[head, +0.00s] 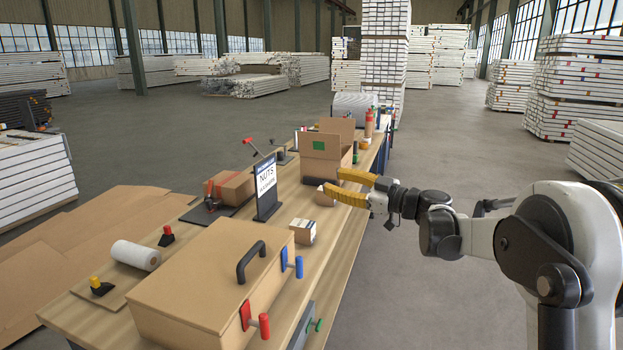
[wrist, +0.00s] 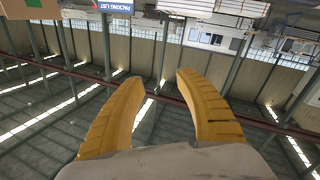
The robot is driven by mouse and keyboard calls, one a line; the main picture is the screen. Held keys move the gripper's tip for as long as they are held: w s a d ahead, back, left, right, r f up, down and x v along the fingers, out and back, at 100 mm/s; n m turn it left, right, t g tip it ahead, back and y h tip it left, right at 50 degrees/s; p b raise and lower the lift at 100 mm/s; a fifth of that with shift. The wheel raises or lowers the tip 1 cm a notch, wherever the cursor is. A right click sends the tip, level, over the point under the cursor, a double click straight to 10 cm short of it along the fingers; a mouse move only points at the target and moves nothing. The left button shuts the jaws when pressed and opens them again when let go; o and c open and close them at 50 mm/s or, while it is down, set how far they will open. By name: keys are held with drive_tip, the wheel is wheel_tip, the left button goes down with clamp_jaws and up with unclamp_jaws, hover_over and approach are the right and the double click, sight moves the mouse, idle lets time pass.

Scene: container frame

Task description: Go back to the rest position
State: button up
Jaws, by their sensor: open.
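My gripper (head: 338,187) has yellow fingers and reaches in from the right over the workbench (head: 335,228) in the head view. Its fingertips are near a small brown box (head: 325,196) and in front of an open cardboard box (head: 322,165) with a green square. In the wrist view my gripper (wrist: 155,85) shows two yellow fingers spread apart with nothing between them. Behind them are the hall's wall and roof beams. The arm is stretched out sideways from the right.
A large lidded box (head: 200,285) with a black handle, red clamp and blue clamp fills the bench's near end. Floor right of the bench is clear.

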drive_tip(key=s+d+r+m+t+h, duration=0.1)
drive_tip(key=d+r+m+t+h, duration=0.15)
drive_tip(key=r, duration=0.35)
drive_tip(key=s+d+r+m+t+h, duration=0.1)
drive_tip(key=d+r+m+t+h, duration=0.15)
drive_tip(key=r+t, duration=0.2)
drive_tip(key=s+d+r+m+h, duration=0.1)
drive_tip(key=s+d+m+h, duration=0.7)
drive_tip(key=s+d+h, duration=0.15)
drive_tip(key=s+a+f+g, duration=0.1)
drive_tip(key=s+f+g, duration=0.4)
drive_tip(key=s+f, duration=0.8)
drive_tip(key=s+a+f+m+g, duration=0.1)
drive_tip(key=s+f+g, duration=0.4)
drive_tip(key=s+f, duration=0.8)
drive_tip(key=s+a, duration=0.1)
drive_tip(key=s, duration=0.3)
drive_tip(key=shift+s+g, duration=0.15)
drive_tip(key=shift+g, duration=0.25)
drive_tip(key=shift+a+f, duration=0.1)
